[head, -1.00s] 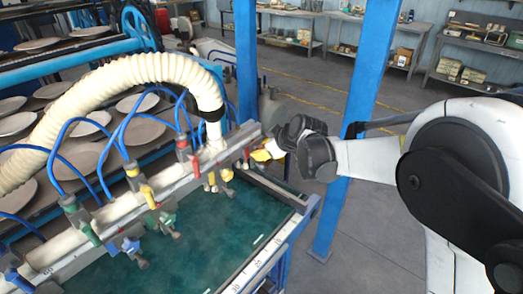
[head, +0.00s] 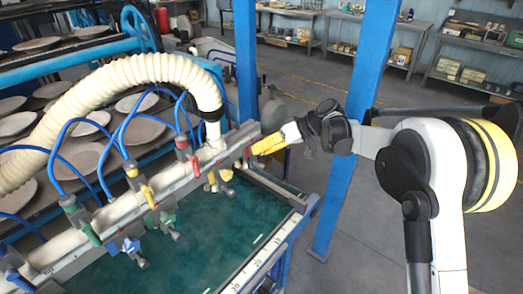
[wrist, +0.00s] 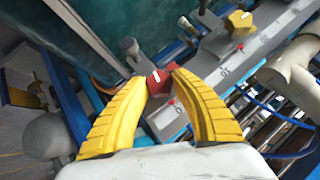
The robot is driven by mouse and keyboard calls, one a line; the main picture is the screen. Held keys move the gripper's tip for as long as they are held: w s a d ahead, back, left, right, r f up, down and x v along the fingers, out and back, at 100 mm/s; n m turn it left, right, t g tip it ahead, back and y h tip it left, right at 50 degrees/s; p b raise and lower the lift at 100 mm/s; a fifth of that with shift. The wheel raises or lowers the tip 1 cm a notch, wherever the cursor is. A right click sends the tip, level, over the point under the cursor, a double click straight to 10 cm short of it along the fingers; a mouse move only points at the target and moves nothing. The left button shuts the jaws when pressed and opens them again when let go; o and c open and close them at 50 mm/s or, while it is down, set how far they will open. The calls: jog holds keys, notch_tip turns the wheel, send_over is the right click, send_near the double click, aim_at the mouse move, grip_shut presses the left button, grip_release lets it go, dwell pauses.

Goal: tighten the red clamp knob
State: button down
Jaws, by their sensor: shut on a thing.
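The red clamp knob (wrist: 159,84) has a white mark on its top face. It sits at the end of a grey bar (wrist: 205,85) in the wrist view. My gripper (wrist: 158,76) has its two yellow ribbed fingers shut on the knob, one on each side. In the head view my gripper (head: 256,149) reaches in from the right to the far end of the bar (head: 110,208). The fingers mostly hide the knob there.
A yellow knob (wrist: 240,21) stands further along the bar. Blue hoses and a thick cream hose (head: 140,72) rise over the bar. A green bed (head: 190,235) lies below, and a blue post (head: 345,130) stands close to my arm.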

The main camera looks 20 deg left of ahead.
jog(key=shift+w+f+m+g+y+b, duration=0.1)
jog(key=shift+f+m+g+y+b, duration=0.1)
jog(key=shift+m+g+y+b, duration=0.6)
jog(key=m+g+y+b, duration=0.1)
jog(key=m+g+y, duration=0.1)
jog(key=g, duration=0.1)
jog(key=shift+f+m+b, duration=0.1)
jog(key=shift+m+b, duration=0.2)
jog(key=shift+b, duration=0.05)
jog(key=shift+m+g+y+b, duration=0.8)
jog(key=shift+m+y+b, duration=0.2)
jog(key=shift+y, duration=0.2)
jog(key=shift+m+y+b, duration=0.95)
jog(key=shift+m+y, duration=0.15)
jog(key=shift+m, duration=0.2)
jog(key=c, duration=1)
grip_release()
jog(key=shift+c, duration=0.2)
